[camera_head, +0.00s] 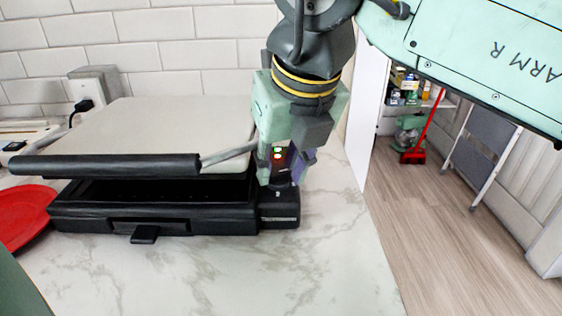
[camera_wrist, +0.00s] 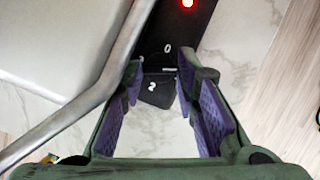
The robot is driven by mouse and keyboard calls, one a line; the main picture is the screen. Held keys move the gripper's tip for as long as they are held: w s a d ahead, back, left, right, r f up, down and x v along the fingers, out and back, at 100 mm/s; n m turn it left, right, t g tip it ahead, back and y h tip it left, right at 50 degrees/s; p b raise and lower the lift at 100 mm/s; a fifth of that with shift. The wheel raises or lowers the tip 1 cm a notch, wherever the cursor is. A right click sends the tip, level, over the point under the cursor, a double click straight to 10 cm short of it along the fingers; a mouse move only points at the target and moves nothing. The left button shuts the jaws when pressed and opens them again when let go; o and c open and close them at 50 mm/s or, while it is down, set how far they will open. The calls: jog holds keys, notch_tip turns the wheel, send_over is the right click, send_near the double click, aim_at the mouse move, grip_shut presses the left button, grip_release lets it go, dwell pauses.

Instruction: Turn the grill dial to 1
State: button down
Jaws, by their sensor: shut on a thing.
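The grill (camera_head: 165,212) is a black contact grill with a pale lid, standing on the marble counter; its lid is slightly raised. Its black control panel (camera_wrist: 187,22) is at the grill's right end, with a lit red light and the marks 0 and 2. The dark dial (camera_wrist: 168,74) shows a short white line between these marks; its outline is hard to separate from the panel. My gripper (camera_wrist: 170,76), with purple finger pads, points down and is shut around the dial. In the head view my gripper (camera_head: 284,171) hides the dial. The mark 1 is not visible.
The metal lid handle (camera_head: 228,154) runs close beside my gripper on the left. A red plate (camera_head: 22,217) lies left of the grill. The counter (camera_head: 330,235) is clear to the front and right, with its edge on the right. A tiled wall (camera_head: 150,48) stands behind.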

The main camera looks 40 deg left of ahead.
jog(key=c, duration=1.2)
grip_release()
jog(key=shift+c, duration=0.2)
